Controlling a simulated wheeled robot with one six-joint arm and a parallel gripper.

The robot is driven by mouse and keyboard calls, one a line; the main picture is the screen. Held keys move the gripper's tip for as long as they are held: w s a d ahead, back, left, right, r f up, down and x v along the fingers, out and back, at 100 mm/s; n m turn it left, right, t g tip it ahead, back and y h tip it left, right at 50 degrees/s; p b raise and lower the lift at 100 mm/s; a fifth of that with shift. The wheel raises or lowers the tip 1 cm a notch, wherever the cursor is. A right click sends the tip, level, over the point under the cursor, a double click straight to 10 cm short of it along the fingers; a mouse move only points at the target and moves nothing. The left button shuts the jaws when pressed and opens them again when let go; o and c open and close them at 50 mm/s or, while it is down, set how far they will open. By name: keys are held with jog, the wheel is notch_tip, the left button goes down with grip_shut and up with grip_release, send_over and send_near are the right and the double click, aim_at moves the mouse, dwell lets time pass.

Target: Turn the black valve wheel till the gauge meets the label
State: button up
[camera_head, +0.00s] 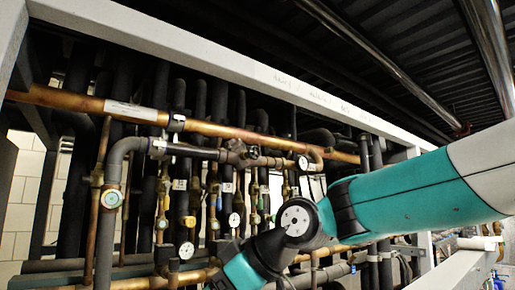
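A small black valve wheel (254,152) sits on the valve on the dark horizontal pipe, just below the upper copper pipe, near the picture's middle. A round white-faced gauge (303,162) is to its right on the same line; its needle is too small to read. I cannot tell which gauge and label belong to the wheel. My gripper is out of view.
My teal arm crosses from the right edge to the bottom middle, hiding the lower right pipes. A pale frame beam (220,60) runs across the rack's top. Copper pipes (240,131) and several black vertical pipes crowd the rack behind. A white block wall (22,185) shows at left.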

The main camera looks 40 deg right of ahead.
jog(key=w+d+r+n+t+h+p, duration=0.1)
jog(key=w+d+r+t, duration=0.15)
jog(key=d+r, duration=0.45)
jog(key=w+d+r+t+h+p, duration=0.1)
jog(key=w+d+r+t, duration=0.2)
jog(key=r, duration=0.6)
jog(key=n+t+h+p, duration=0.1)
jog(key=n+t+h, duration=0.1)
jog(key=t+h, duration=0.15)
send_near(256, 153)
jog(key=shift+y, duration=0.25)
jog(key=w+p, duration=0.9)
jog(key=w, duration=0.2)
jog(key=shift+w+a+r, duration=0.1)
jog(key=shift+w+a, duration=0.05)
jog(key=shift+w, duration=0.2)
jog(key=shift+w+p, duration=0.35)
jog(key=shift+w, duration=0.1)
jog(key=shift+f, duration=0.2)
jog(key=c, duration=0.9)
